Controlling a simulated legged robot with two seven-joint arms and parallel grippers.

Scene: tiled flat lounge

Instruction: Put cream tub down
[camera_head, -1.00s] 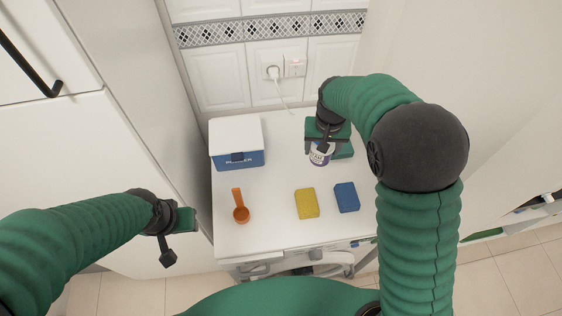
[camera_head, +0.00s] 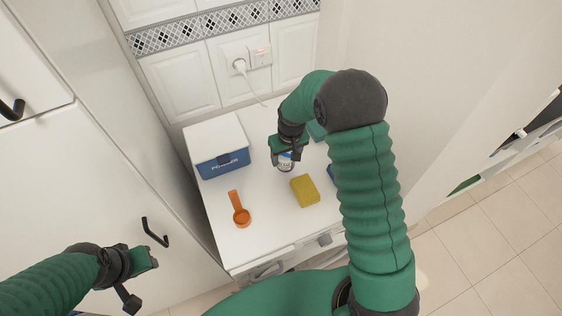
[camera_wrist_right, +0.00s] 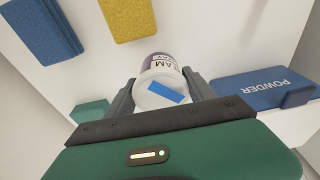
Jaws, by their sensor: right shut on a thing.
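The cream tub (camera_head: 286,164) is a small white tub with a purple label band. It is above or on the white worktop (camera_head: 262,212); I cannot tell whether its base touches. My right gripper (camera_head: 287,156) is shut around the tub's sides. In the right wrist view the tub (camera_wrist_right: 160,78) sits between the two dark fingers, with a blue strip on its white end. My left gripper (camera_head: 141,279) is open and empty, left of the worktop and near a black handle.
A blue and white powder box (camera_head: 222,160) stands left of the tub. An orange scoop (camera_head: 240,212), a yellow sponge (camera_head: 305,190) and a mostly hidden blue sponge (camera_wrist_right: 40,28) lie nearer me. A green thing (camera_head: 316,131) is partly hidden behind my right arm. A plugged cable (camera_head: 240,67) hangs behind.

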